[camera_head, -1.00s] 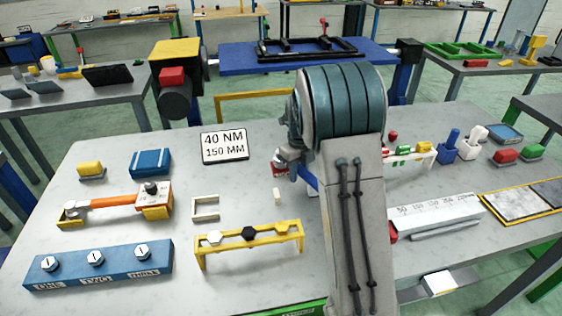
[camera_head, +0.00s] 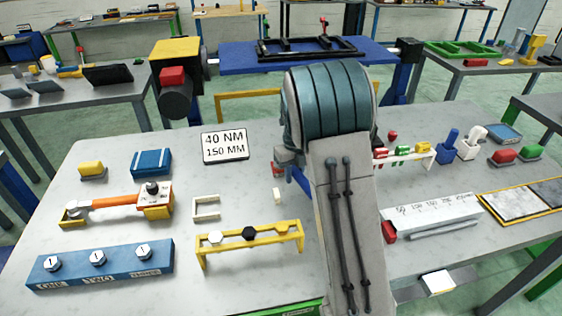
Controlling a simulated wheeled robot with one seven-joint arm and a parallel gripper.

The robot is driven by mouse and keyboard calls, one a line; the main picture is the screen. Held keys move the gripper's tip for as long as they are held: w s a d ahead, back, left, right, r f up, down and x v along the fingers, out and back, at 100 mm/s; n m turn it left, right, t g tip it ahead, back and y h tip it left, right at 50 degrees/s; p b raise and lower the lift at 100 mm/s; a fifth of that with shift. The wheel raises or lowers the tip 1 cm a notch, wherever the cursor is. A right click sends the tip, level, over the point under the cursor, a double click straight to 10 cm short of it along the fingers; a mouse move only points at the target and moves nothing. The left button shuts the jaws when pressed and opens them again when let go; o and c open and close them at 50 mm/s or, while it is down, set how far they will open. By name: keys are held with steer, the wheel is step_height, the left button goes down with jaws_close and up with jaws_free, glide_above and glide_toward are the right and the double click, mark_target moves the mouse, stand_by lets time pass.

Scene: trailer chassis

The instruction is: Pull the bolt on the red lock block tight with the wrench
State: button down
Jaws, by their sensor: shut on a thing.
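My arm stands in the middle of the view and hides what lies behind it, including my gripper's fingers. A small red part (camera_head: 279,168) and a blue strip (camera_head: 301,180) show at the arm's left edge; I cannot tell what they belong to. A red block (camera_head: 389,231) lies just right of the arm, at the end of the white ruler block; I cannot tell if it is the lock block, and no bolt shows on it. An orange-handled tool (camera_head: 118,201) lies at the left with its end on a yellow block. No wrench is clearly visible at my gripper.
A sign (camera_head: 225,146) reads 40 NM, 150 MM. A yellow rack (camera_head: 250,243) with hex heads and a blue block (camera_head: 100,268) with several bolts stand at the front left. The white ruler block (camera_head: 435,212) and a rack of coloured pieces (camera_head: 405,155) are at right.

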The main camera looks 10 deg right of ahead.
steer(key=shift+w+d+r, duration=0.1)
steer(key=shift+d, duration=0.15)
steer(key=shift+r+p, duration=2.5)
steer(key=shift+r, duration=0.45)
